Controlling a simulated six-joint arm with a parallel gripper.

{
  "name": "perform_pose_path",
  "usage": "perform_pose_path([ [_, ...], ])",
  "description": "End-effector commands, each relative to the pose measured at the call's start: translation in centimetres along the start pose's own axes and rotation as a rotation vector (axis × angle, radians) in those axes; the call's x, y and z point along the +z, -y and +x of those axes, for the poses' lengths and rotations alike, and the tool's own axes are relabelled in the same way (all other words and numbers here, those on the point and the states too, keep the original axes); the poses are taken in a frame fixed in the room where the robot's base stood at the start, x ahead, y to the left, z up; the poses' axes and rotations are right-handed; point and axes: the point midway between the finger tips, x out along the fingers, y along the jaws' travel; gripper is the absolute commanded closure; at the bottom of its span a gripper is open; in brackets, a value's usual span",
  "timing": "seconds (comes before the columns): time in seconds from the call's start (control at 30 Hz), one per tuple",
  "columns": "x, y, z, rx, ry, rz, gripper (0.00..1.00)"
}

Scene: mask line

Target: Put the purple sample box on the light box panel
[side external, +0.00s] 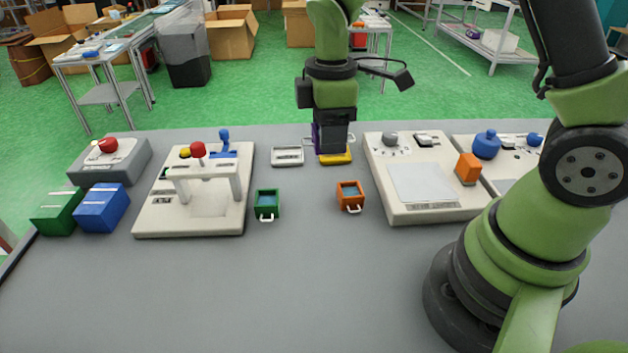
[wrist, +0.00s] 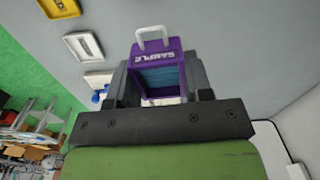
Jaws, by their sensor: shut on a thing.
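The purple sample box (wrist: 166,60) is between the fingers of my gripper (wrist: 160,88) in the wrist view, with its white handle and "SAMPLE" label showing. In the side external view my gripper (side external: 333,142) is at the back of the table, and only a purple sliver of the box (side external: 317,138) shows beside it. My gripper is shut on the box, which appears to be above the table. A pale square panel (side external: 422,184), likely the light box panel, lies bare on the white unit to the right of my gripper.
A yellow tray (side external: 335,159) and a grey tray (side external: 287,156) lie near my gripper. Green (side external: 266,205) and orange (side external: 350,196) sample boxes stand in front. An orange block (side external: 467,169) sits at the panel unit's right edge. A white press-like unit (side external: 198,195) stands left.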

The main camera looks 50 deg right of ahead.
Motion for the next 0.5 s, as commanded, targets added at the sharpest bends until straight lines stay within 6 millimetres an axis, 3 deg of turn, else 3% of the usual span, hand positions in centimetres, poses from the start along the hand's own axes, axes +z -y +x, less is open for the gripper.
perform_pose_path([
  [0.2,1.1,0.8,-1.6,0.002,-0.002,0.509,0.77],
  [0.33,1.5,1.1,-2.1,0.001,-0.001,0.721,0.77],
  [0.5,1.8,1.4,-2.5,0.001,-0.001,0.862,0.77],
])
